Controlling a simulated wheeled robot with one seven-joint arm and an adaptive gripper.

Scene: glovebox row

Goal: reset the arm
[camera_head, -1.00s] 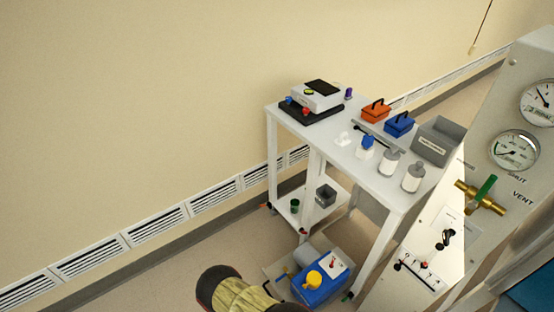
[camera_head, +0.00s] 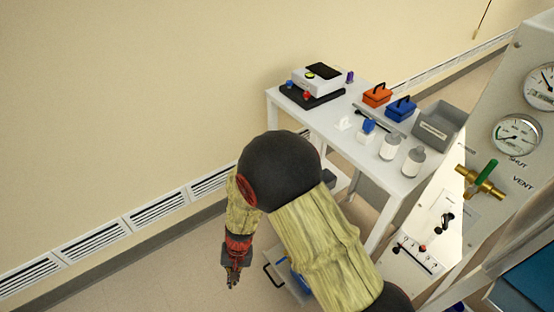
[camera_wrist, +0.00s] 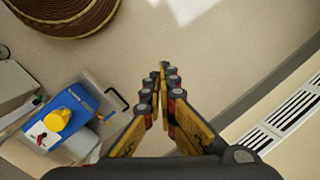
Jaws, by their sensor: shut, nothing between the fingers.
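My gripper (camera_head: 233,276) hangs pointing down at the end of my bent arm, left of the white table, above the floor. In the wrist view my gripper (camera_wrist: 163,75) has its fingertips together with nothing between them. Below it there is only bare floor. My arm, in a yellowish sleeve with a black elbow, hides part of the table's lower shelf and most of the blue box on the floor in the head view.
A white table (camera_head: 345,132) carries a device (camera_head: 317,80), an orange box (camera_head: 377,95), a blue box (camera_head: 400,109), a grey bin (camera_head: 437,127) and bottles. A panel with gauges (camera_head: 516,135) stands right. A blue box with yellow cap (camera_wrist: 62,120) sits low, left of my gripper. Wall vents (camera_wrist: 292,108) run along the wall.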

